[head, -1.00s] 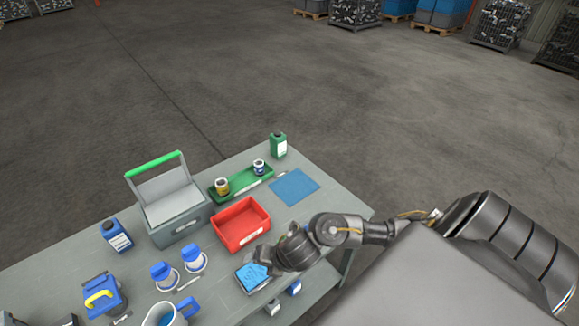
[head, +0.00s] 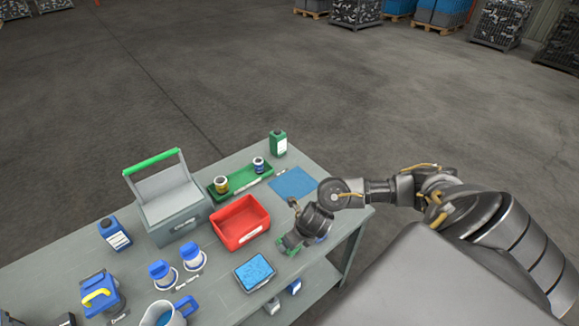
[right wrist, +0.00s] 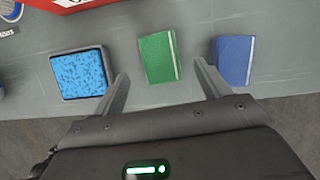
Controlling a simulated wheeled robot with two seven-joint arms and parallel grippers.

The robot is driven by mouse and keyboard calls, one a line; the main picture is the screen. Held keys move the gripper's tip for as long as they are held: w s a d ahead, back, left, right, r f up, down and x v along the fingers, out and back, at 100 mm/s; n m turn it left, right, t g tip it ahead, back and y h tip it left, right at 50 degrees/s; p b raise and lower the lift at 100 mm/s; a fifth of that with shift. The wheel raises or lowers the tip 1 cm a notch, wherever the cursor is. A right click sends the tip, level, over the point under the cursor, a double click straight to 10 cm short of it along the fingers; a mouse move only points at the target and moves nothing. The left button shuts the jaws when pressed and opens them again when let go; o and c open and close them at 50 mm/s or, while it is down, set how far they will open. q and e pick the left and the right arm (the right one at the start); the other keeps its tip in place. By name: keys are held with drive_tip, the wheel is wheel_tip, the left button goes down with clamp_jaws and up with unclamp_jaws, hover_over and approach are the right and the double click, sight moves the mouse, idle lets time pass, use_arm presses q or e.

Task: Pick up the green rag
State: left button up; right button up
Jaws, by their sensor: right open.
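The green rag (right wrist: 159,57) is a folded green cloth with a pale stripe near one edge, lying flat on the grey bench. In the head view only small bits of the green rag (head: 280,240) show, because my right gripper (head: 290,236) covers most of it. In the right wrist view my right gripper (right wrist: 161,70) is open and empty, with its fingertips on either side of the rag's near part. I cannot tell how high they are above the bench. Dark parts at the bottom left corner of the head view may be my left gripper (head: 40,320), mostly cut off.
A blue rag (right wrist: 233,60) lies just right of the green one. A tray with a blue sponge-like pad (right wrist: 79,73) lies to its left. A red bin (head: 240,222) stands behind, with a blue mat (head: 293,183) further back. The bench's front edge is close.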

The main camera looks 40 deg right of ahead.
drive_tip(key=shift+x, duration=2.65)
drive_tip(key=c, duration=1)
